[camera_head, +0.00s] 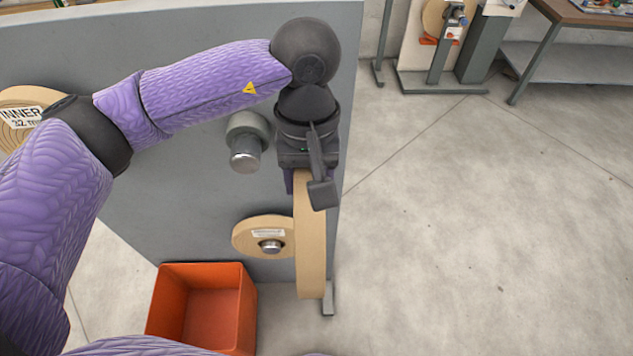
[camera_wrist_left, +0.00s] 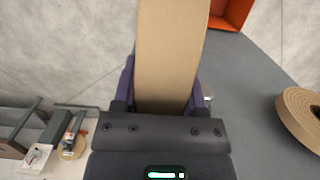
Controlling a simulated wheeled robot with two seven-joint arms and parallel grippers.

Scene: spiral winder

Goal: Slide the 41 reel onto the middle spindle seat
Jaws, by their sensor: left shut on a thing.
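My left gripper (camera_head: 307,183) is shut on a tan cardboard reel (camera_head: 310,245), held upright and seen edge-on in the head view. The reel hangs below the gripper near the right edge of the grey panel; its number does not show. In the left wrist view, the purple fingers of the gripper (camera_wrist_left: 163,85) clasp the reel's broad rim (camera_wrist_left: 173,45) from both sides. A bare spindle seat (camera_head: 246,141), a grey collar with a silver tip, projects from the panel, left of the gripper and apart from the reel. My right gripper is not in view.
A smaller labelled reel (camera_head: 254,234) sits on a lower spindle, close left of the held reel. Another reel (camera_head: 25,112), labelled INNER, is at the far left, partly behind my arm. An orange bin (camera_head: 168,300) stands below. Open floor (camera_head: 470,210) lies to the right.

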